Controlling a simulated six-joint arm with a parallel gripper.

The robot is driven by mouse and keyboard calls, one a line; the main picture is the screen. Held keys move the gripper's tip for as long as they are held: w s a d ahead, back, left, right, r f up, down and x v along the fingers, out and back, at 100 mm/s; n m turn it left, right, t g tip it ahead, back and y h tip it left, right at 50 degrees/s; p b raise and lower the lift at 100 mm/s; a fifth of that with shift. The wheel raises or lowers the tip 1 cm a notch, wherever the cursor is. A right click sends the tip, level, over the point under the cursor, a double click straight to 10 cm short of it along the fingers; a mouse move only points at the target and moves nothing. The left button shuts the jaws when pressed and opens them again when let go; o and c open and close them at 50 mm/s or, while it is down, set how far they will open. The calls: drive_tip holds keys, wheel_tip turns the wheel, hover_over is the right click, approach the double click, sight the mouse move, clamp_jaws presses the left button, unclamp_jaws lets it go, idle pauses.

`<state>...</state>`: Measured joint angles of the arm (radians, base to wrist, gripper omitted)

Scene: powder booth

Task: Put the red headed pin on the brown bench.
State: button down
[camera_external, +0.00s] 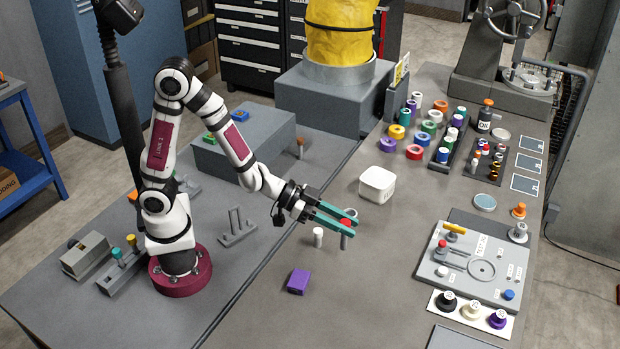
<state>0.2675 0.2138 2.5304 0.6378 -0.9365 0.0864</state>
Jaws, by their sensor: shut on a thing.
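The red headed pin (346,223) has a red top and a grey shank (344,242) that hangs down below the fingers. My gripper (352,227), with two teal fingers, is shut on the pin near its head. The pin looks upright, over the brown bench (375,285), the brownish grey top on the right. I cannot tell whether the pin's lower end touches the bench.
A white cylinder (318,237) stands just left of the pin. A purple block (298,281) lies nearer the front, and a white rounded box (377,184) is behind. A grey fixture panel (455,268) is at the right. Bench between pin and panel is clear.

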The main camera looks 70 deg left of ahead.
drive_tip(key=w+a+f+n+y, duration=0.1)
drive_tip(key=w+a+n+y, duration=0.2)
drive_tip(key=a+n+y, duration=0.65)
drive_tip(key=w+a+f+n+y, duration=0.1)
drive_tip(key=w+a+n+y, duration=0.25)
drive_tip(key=a, duration=1.15)
drive_tip(key=s+a+f+n+g+y, duration=0.4)
drive_tip(key=s+a+n+y, duration=0.15)
drive_tip(key=a, duration=0.55)
drive_tip(key=shift+y, duration=0.25)
drive_tip(key=a+f, duration=0.3)
drive_tip(key=s+a+f, duration=0.1)
drive_tip(key=a+f, duration=0.2)
drive_tip(key=a, duration=0.1)
drive_tip(key=a+f, duration=0.3)
drive_tip(key=f, duration=0.1)
drive_tip(key=shift+s+a, duration=0.3)
drive_tip(key=shift+s, duration=0.1)
drive_tip(key=shift+f, duration=0.15)
drive_tip(key=c, duration=0.6)
unclamp_jaws()
